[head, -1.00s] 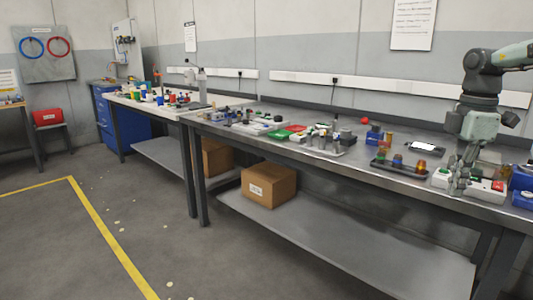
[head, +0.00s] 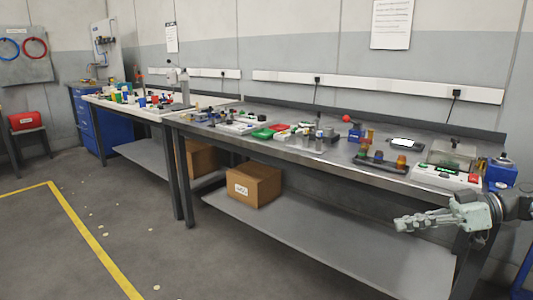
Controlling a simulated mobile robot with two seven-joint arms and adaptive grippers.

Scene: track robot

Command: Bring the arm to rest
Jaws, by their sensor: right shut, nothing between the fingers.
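My right gripper (head: 412,222) is in the head view at the lower right, in front of the workbench's front edge and a little below the bench top. It points left, its fingers are together and nothing is held between them. My right arm comes in from the right edge of the picture. My left gripper is not in view.
The metal workbench (head: 345,158) carries many small parts. A white box with green and red buttons (head: 445,177) and a blue block (head: 500,172) stand near the gripper. A cardboard box (head: 255,185) sits on the lower shelf.

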